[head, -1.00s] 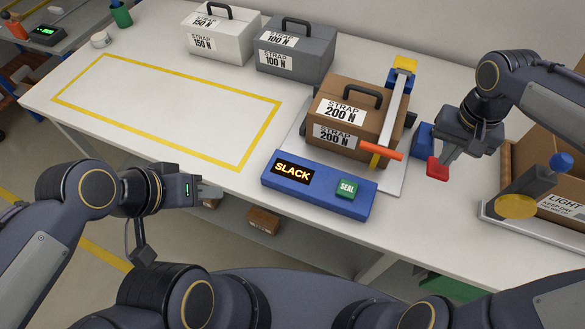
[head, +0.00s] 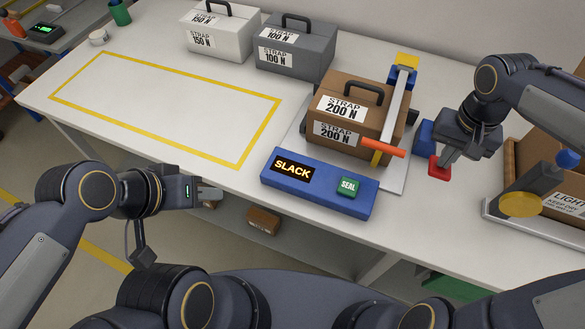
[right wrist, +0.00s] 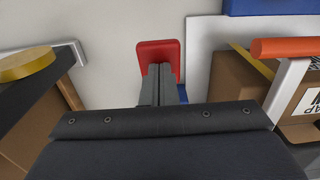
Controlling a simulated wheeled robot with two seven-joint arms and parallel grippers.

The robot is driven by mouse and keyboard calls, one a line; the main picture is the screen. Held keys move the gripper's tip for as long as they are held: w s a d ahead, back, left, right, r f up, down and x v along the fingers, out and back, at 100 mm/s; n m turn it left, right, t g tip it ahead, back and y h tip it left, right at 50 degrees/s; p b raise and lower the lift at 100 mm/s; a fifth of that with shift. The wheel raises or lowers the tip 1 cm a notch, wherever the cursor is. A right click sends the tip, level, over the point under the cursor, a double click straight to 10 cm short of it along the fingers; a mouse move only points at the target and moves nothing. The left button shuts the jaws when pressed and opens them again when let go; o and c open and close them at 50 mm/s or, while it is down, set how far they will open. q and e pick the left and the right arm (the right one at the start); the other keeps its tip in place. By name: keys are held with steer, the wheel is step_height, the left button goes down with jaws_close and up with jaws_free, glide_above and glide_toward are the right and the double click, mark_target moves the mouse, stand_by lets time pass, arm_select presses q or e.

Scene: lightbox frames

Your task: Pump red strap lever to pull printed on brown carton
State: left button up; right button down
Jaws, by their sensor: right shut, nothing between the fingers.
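The brown carton (head: 350,112) with a black handle stands on a pale plate, with STRAP 200 N printed on its top and front. A grey strap (head: 395,108) runs down its right side. A red lever pad (head: 439,166) is right of the carton, beside a blue block (head: 424,137). My right gripper (head: 446,157) is shut and empty, its fingertips at the red pad; in the right wrist view the fingers overlap the red pad (right wrist: 158,48). The blue console (head: 318,186) shows SLACK (head: 292,168) and a green SEAL button (head: 348,187). My left gripper (head: 209,194) hangs by the table's front edge, holding nothing visible.
An orange bar (head: 383,148) sticks out at the carton's front right corner. White (head: 218,40) and grey (head: 295,55) STRAP cases stand at the back. A LIGHT carton (head: 562,204) is at the far right. The yellow-taped area (head: 165,100) is clear.

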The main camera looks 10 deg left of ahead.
mark_target(439, 169)
steer(key=shift+f+b, duration=1.65)
steer(key=shift+f, duration=0.6)
steer(key=shift+r, duration=0.15)
step_height(439, 169, up, 6)
steer(key=p, duration=0.5)
steer(key=shift+r+p, duration=0.2)
steer(key=shift+p, duration=0.1)
steer(key=shift+f, duration=0.15)
stand_by(1.5)
